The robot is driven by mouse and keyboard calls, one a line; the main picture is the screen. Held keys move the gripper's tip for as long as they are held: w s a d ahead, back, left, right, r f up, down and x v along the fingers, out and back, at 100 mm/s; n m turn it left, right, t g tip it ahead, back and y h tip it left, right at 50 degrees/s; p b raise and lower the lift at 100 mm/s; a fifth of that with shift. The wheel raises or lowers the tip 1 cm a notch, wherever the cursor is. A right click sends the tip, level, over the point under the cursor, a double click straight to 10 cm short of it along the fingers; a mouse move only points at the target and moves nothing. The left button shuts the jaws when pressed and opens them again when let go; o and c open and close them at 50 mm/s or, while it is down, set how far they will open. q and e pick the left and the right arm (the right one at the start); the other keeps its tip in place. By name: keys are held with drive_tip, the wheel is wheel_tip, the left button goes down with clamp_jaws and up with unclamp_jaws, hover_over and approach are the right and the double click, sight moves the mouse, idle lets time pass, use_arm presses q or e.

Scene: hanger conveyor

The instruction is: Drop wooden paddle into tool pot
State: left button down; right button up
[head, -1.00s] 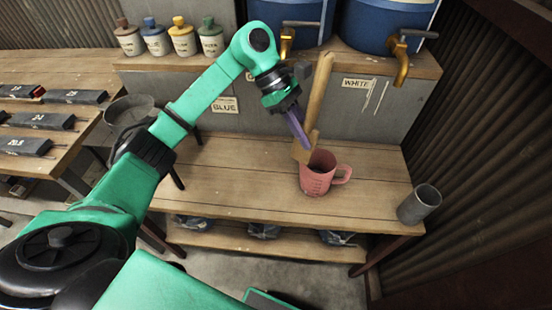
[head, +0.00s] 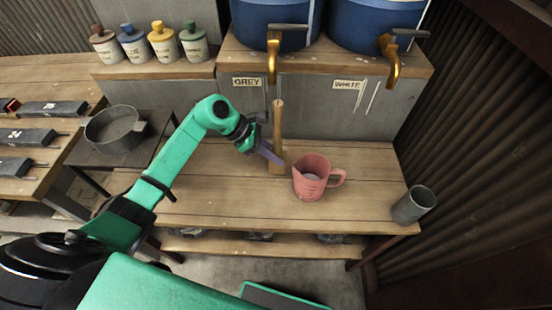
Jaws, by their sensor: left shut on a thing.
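The wooden paddle (head: 277,132) is upright in the head view, just left of the pink measuring jug. My left gripper (head: 274,157), with purple fingers, is shut on the paddle at its lower part. The paddle's lower end is at or just above the bench top; I cannot tell whether it touches. A grey cylindrical pot (head: 413,205), likely the tool pot, stands at the right end of the bench, apart from the paddle. It looks empty. My right gripper is not in view.
The pink jug (head: 312,178) stands on the wooden bench (head: 220,195) between the paddle and the grey pot. Blue tanks with brass taps (head: 389,62) overhang the back. A corrugated wall (head: 470,120) borders the right. The bench's front middle is clear.

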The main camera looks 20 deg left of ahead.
use_arm(q)
drive_tip(key=shift+f, duration=1.35)
drive_tip(key=c, duration=0.9)
unclamp_jaws()
